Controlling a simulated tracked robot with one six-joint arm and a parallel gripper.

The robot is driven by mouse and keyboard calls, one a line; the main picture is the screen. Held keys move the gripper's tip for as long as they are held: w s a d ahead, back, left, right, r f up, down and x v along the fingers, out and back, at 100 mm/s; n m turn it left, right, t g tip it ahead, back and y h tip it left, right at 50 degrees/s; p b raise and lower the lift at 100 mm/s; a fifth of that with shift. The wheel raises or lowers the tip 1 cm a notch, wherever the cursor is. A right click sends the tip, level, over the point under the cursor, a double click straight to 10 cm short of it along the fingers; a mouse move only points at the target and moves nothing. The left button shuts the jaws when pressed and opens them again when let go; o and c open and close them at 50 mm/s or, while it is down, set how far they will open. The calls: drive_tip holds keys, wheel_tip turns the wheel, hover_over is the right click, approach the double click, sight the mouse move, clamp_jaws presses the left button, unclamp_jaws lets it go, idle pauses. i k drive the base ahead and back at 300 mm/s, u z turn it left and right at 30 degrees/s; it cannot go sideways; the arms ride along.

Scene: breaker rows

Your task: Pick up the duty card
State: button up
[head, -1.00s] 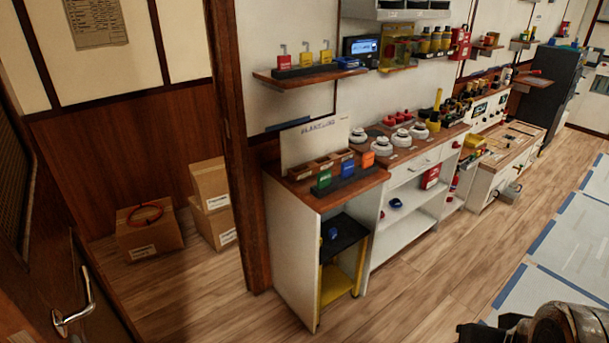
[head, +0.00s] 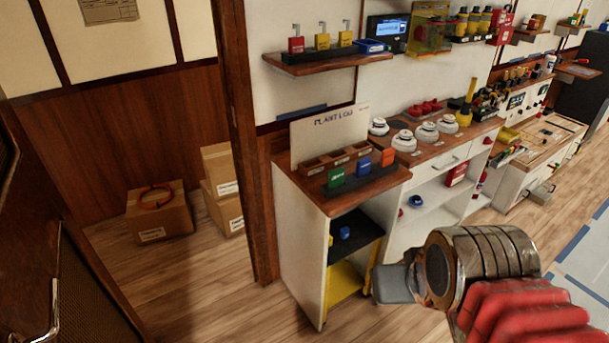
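Three small upright cards or tags stand in a black rack (head: 365,181) on the wooden counter by the post: a green one (head: 336,178), a blue one (head: 363,167) and an orange one (head: 388,157). I cannot tell whether one of these is the duty card, as their lettering is too small to read. My arm, with a worn metal collar and red ribbed sleeve, reaches in from the lower right. A grey part at its end, seemingly my gripper (head: 395,284), is in front of the cabinet, below and apart from the cards. Its fingers cannot be made out.
A white sign (head: 330,134) and a wooden divided tray (head: 338,161) stand behind the rack. White round detectors (head: 404,142) sit to the right. A shelf (head: 325,65) with padlocks hangs above. A wooden post (head: 240,140) and cardboard boxes (head: 159,212) are left. Open floor lies in front.

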sight(336, 176)
drive_tip(key=u, duration=0.55)
drive_tip(key=i, duration=0.95)
drive_tip(key=u, duration=0.45)
